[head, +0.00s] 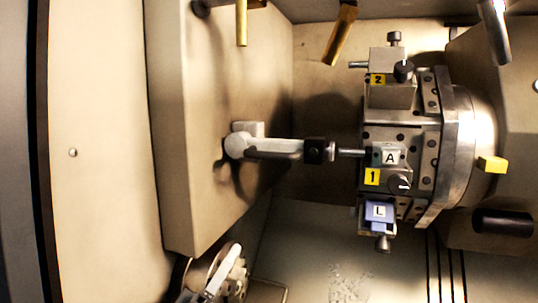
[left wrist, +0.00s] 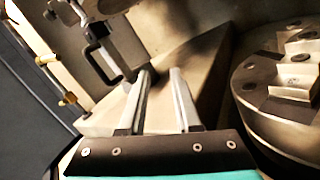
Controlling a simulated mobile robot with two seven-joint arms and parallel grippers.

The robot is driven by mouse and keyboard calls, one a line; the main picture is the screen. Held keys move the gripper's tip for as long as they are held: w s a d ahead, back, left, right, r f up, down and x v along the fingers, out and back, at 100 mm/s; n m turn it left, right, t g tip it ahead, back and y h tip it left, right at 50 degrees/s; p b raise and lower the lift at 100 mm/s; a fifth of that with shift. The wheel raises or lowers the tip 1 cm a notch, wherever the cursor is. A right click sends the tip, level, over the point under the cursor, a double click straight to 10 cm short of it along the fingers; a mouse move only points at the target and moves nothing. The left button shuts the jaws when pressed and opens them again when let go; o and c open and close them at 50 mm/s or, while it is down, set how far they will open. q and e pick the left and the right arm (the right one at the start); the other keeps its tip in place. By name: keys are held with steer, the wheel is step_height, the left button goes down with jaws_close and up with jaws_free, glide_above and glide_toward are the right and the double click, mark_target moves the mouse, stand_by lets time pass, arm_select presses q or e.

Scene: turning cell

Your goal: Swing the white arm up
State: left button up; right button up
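The white arm (head: 275,150) sticks out to the right from a pivot on the big pale block in the head view. It carries a dark block (head: 318,151) and a thin metal tip that ends beside the tool holder marked A. In the left wrist view a pale bar with a dark bracket (left wrist: 97,58) stands at upper left; it looks like the same arm. My left gripper (left wrist: 161,73) has its two pale fingers apart with nothing between them, short of the bar. I cannot pick it out surely in the head view. My right gripper does not show.
The tool turret (head: 450,150) with holders marked 1, 2, A and L stands at the right. Brass nozzles (head: 340,32) hang along the top. A round chuck with stepped jaws (left wrist: 290,92) is close on the right in the left wrist view. The pale block (head: 215,195) fills the left.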

arm_select(q)
step_height(320, 180, up, 7)
steer(key=s+m+g+h, duration=0.2)
steer(key=m+h, duration=0.2)
steer(key=h, duration=0.5)
steer(key=m+g+h+p, duration=0.1)
steer(key=g+h+p, duration=0.1)
steer(key=h+p, duration=0.15)
glide_toward(269, 156)
steer(key=shift+y, duration=0.45)
steer(key=x, duration=1)
steer(key=shift+w+a+r, duration=0.2)
steer(key=shift+w, duration=0.05)
steer(key=shift+c, duration=0.3)
jaws_close()
steer(key=shift+f, duration=0.1)
